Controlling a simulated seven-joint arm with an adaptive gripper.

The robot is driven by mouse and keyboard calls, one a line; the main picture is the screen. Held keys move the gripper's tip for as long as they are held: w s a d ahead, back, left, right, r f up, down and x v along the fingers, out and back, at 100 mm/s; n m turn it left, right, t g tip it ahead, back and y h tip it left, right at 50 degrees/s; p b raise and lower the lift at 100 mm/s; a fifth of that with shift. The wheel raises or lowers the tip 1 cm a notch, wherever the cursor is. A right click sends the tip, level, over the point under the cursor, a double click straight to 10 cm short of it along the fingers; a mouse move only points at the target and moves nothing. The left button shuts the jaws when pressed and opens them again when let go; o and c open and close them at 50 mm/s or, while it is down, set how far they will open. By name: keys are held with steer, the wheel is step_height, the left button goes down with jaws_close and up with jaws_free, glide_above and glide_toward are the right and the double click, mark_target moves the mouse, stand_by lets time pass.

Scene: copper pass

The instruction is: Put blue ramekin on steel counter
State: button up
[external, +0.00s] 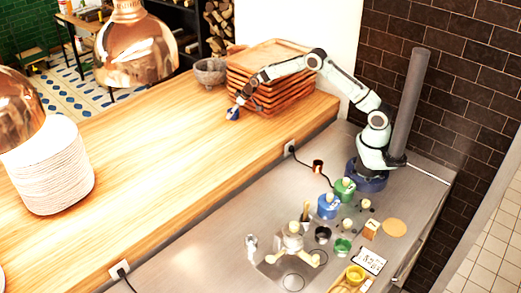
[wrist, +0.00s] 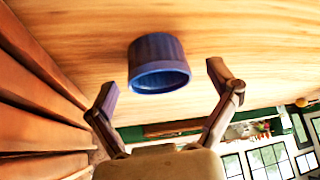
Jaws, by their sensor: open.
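The blue ramekin (external: 233,114) is on the wooden counter, left of the stacked wooden trays. In the wrist view the blue ramekin (wrist: 158,63) shows just beyond the fingertips, roughly centred between them. My gripper (external: 240,99) is low over the wooden counter, right at the ramekin. In the wrist view my gripper (wrist: 162,87) is open, its two fingers spread wide with nothing between them. I cannot tell whether a finger touches the ramekin. The steel counter (external: 215,236) lies below the wooden counter, toward the front.
The wooden trays (external: 268,75) stand close beside my gripper, with a stone bowl (external: 210,71) behind. A plate stack (external: 48,170) stands at left under copper lamps (external: 135,48).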

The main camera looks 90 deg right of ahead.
steer(key=c, duration=1.3)
steer(key=shift+r, duration=0.1)
steer(key=a+r+n, duration=0.1)
steer(key=a+r, duration=0.2)
steer(key=r, duration=0.7)
steer(key=a+r, duration=0.2)
steer(key=r, duration=0.8)
steer(key=s+a+r+n+y, duration=0.1)
steer(key=s+a+r, duration=0.15)
steer(key=a, duration=0.35)
steer(key=s+a+r+n, duration=0.1)
steer(key=s+a+r, duration=0.1)
steer(key=a+r, duration=0.3)
steer(key=shift+n+y, duration=0.7)
steer(key=shift+n, duration=0.1)
steer(key=s+a+f, duration=0.3)
steer(key=s+a, duration=0.1)
steer(key=s+a+f, duration=0.3)
steer(key=s+a, duration=0.1)
steer(key=a, duration=0.1)
steer(key=s+a+f, duration=0.3)
steer(key=s+a, duration=0.1)
steer(key=s, duration=0.1)
steer(key=shift+s+a+f, duration=0.1)
steer(key=shift+a+f, duration=0.05)
steer(key=shift+a, duration=0.2)
